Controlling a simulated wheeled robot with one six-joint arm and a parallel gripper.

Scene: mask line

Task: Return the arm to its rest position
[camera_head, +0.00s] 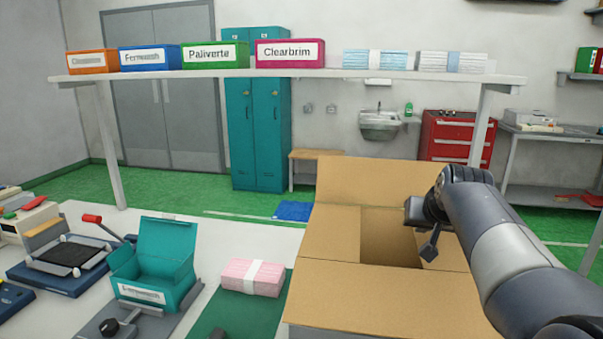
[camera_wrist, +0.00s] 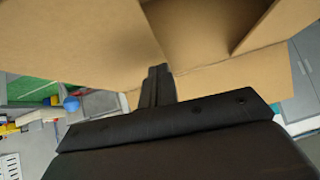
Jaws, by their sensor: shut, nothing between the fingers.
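My gripper (camera_head: 428,245) hangs over the open cardboard box (camera_head: 375,298) at the end of my dark and grey arm, which comes in from the right. Its fingers are shut with nothing between them. In the wrist view, the fingers (camera_wrist: 157,85) are together in front of the cardboard flaps and the box opening. The box's flaps are spread outward, and the part of the interior that shows looks bare. My gripper and arm hide part of the box's right side.
A teal open box (camera_head: 158,262) sits in a fixture at left. A pink banded bundle (camera_head: 252,277) lies on or beside a green mat (camera_head: 238,315). Above, a shelf (camera_head: 330,73) holds labelled boxes and two blue-white bundles (camera_head: 375,60). A lever press (camera_head: 70,252) stands far left.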

